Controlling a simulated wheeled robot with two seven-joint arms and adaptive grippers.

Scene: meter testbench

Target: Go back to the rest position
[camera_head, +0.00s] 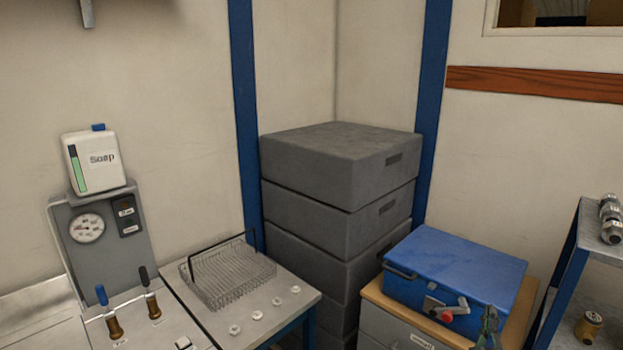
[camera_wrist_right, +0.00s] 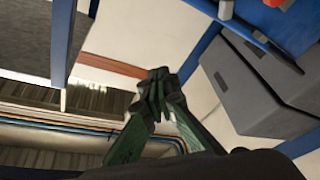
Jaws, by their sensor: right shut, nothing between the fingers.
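My right gripper (camera_head: 489,330) shows at the lower right of the head view, in front of the blue toolbox (camera_head: 455,268). Only its dark green fingers are in that picture. In the right wrist view its fingers (camera_wrist_right: 158,92) meet at the tips, shut and empty. My left gripper is in neither view. The testbench (camera_head: 190,343) stands at the lower left, with a gauge (camera_head: 87,228) on its grey panel and two brass-coloured levers with blue and black handles.
A wire basket (camera_head: 228,275) and several small white knobs sit on the bench top. Stacked grey crates (camera_head: 338,165) stand in the corner. The toolbox rests on a wood-topped cabinet (camera_head: 400,316). A blue-framed shelf (camera_head: 560,275) with metal fittings is at the right edge.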

